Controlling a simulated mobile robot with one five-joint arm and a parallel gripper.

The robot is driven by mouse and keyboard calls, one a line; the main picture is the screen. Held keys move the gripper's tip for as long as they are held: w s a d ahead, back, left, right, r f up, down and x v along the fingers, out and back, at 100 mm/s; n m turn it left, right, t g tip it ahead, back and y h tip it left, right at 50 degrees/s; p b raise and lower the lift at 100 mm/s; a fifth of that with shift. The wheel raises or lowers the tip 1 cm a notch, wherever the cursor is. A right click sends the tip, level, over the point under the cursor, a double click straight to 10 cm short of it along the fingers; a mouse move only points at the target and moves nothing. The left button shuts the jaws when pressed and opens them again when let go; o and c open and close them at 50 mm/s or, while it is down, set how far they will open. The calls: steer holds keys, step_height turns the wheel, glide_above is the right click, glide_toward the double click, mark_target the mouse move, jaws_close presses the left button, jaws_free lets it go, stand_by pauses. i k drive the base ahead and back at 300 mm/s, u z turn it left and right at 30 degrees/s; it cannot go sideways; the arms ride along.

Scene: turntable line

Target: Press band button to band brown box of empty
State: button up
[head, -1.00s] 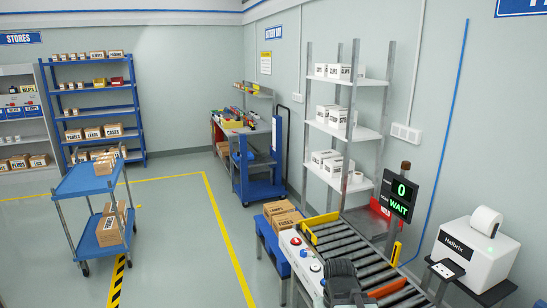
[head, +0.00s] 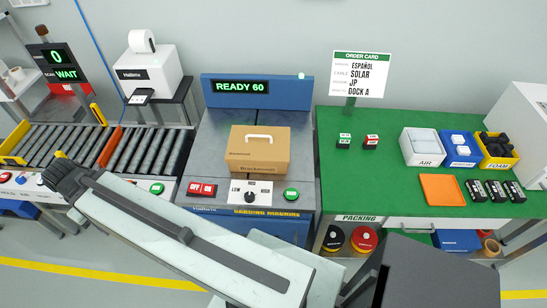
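A brown box (head: 258,150) with a white handle on top sits on the banding machine (head: 218,140), in the middle of the head view. The machine's blue display (head: 240,87) reads READY 60, with a green light on top. Its front has a red OFF/ON switch (head: 202,189), a dial (head: 249,196) marked LOW and other settings, and a green button (head: 291,195) at the right. No band shows on the box. My arm crosses the lower left. Its dark far end is in front of the roller conveyor, left of the machine; I cannot make out open or shut fingers.
A roller conveyor (head: 152,152) with its own green button (head: 157,188) is at the left, by a WAIT 0 display (head: 60,66) and a white printer (head: 147,75). At the right, a green packing table (head: 385,185) carries bins, an orange tray (head: 442,189) and an order card (head: 358,76).

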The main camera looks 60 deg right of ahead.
mark_target(291, 193)
steer(key=z, duration=2.65)
steer(key=k, duration=0.85)
steer(key=u, duration=0.8)
steer(key=i, duration=1.05)
steer(key=u, duration=0.1)
